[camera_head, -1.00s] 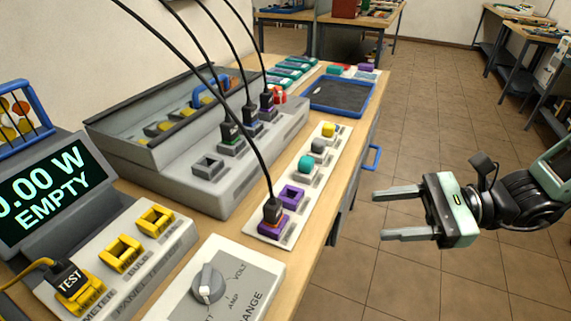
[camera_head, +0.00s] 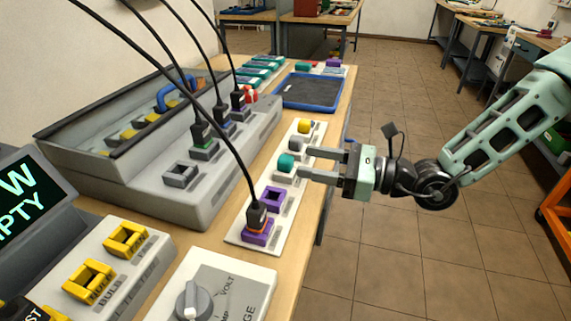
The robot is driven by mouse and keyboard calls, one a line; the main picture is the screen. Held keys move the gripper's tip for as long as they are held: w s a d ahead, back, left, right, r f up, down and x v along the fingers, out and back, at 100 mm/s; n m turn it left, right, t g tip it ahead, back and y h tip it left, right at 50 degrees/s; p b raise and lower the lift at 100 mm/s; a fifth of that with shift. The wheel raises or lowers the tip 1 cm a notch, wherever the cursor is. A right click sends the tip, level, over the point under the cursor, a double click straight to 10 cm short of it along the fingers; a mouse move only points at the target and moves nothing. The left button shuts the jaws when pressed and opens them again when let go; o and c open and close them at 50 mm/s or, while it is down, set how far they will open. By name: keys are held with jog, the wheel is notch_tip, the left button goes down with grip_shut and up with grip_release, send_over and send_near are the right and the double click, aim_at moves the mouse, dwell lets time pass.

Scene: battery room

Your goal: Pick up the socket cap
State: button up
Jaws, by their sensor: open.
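Several round caps sit in a row on the white strip (camera_head: 240,237) along the bench edge: a teal cap (camera_head: 286,161), a grey cap (camera_head: 295,144) and a yellow cap (camera_head: 305,126). The frames do not show which of them is the socket cap. My gripper (camera_head: 303,162) is open and empty, reaching in from the right with its two fingers pointing left. The fingertips are just right of the teal and grey caps; I cannot tell their height above the strip.
On the strip's near end are an empty purple socket (camera_head: 272,197) and a black plug (camera_head: 257,214) with a cable. Black cables hang over the grey panel box (camera_head: 210,195) to the left. A blue-rimmed tray (camera_head: 309,107) lies behind. Open floor is to the right.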

aim_at(293, 160)
jog(key=shift+x, duration=2.85)
jog(key=shift+s+f, duration=0.1)
jog(key=shift+s, duration=0.05)
jog(key=c, duration=1)
